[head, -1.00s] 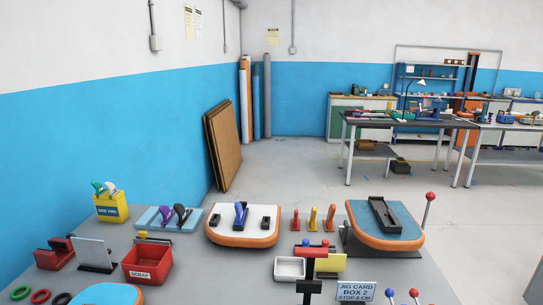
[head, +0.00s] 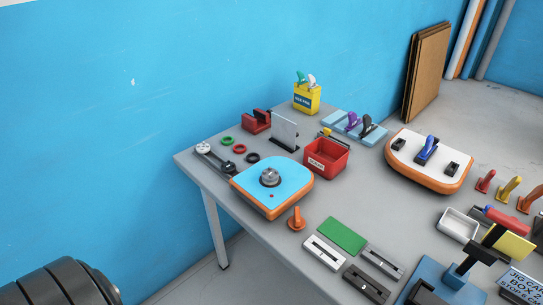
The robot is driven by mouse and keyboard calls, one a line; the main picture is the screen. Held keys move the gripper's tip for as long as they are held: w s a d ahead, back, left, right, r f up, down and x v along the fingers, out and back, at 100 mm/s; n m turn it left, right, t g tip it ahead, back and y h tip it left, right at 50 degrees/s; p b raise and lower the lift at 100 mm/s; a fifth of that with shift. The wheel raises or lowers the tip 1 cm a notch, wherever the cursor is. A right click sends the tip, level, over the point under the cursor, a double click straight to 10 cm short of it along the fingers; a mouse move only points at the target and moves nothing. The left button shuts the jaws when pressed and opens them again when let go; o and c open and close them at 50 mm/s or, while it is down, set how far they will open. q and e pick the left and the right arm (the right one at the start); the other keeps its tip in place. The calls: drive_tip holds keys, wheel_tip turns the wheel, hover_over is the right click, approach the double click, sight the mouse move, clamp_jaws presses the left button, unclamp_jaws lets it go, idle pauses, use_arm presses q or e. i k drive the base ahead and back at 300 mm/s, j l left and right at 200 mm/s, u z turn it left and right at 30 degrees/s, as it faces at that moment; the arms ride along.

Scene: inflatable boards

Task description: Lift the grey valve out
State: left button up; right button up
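A grey round valve (head: 270,177) sits in the top of a small blue board (head: 290,171) with an orange edge, near the left end of the grey table. It looks upright and seated, but how deep it goes is hidden. A small red dot shows on the board in front of it. Neither of my grippers is in view. A dark ribbed part at the bottom left corner looks like part of my arm.
The grey table (head: 205,179) also bears a red scrap bin (head: 327,158) right behind the board, coloured rings, a dark tool with a pale knob (head: 203,148), and an orange peg (head: 297,220) in front. A green plate (head: 342,235) and slotted blocks lie at front right.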

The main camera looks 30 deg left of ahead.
sight(270, 175)
drive_tip(key=u, duration=1.05)
